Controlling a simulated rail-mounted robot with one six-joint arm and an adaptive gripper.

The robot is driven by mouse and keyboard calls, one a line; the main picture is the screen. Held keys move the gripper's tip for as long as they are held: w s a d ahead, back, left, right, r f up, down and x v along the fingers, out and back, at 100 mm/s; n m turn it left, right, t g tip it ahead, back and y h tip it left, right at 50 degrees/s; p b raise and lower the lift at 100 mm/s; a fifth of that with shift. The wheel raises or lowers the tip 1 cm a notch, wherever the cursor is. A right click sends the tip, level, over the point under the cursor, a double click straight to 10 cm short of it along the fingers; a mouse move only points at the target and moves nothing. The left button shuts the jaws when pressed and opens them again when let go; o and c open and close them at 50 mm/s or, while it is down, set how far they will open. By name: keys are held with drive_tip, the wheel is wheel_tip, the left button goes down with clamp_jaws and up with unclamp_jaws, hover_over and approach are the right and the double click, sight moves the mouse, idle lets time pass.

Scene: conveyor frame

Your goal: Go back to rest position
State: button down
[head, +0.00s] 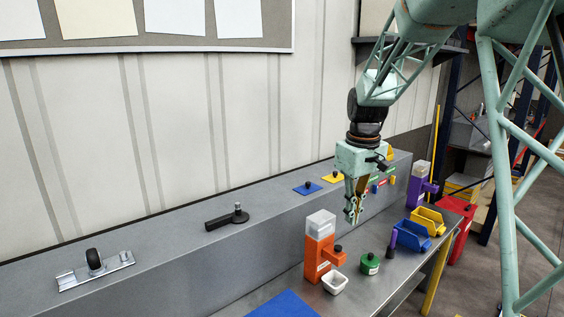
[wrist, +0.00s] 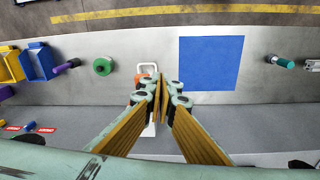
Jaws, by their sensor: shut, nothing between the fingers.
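My gripper (head: 353,208) hangs from the arm with its fingers pointing down, above the metal bench in the head view. Its fingers are shut with nothing between them; they also show closed together in the wrist view (wrist: 161,88). An orange dispenser (head: 318,247) with a clear top stands on the bench below and left of the fingers. In the wrist view the fingers hide most of that dispenser. A small white cup (head: 335,283) sits in front of it, apart from the gripper.
A blue mat (wrist: 210,63) lies bare on the bench. A grey ledge (head: 165,255) with fixtures runs along the wall.

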drive_tip(key=s+r+m+t+b, duration=0.1)
drive_tip(key=s+r+b, duration=0.25)
drive_tip(key=s, duration=0.85)
drive_tip(key=s+r+m+b, duration=0.2)
drive_tip(key=s+r, duration=0.3)
drive_tip(key=s, duration=0.7)
drive_tip(key=s+f+m+t+b, duration=0.1)
drive_tip(key=s+f+b, duration=0.1)
drive_tip(key=s, duration=1)
drive_tip(key=s+f+m+t+b, duration=0.1)
drive_tip(key=s+f, duration=0.3)
drive_tip(key=s, duration=0.8)
drive_tip(key=shift+s+f+m+b, duration=0.25)
drive_tip(key=shift+s+m+b, duration=0.15)
drive_tip(key=shift+b, duration=0.5)
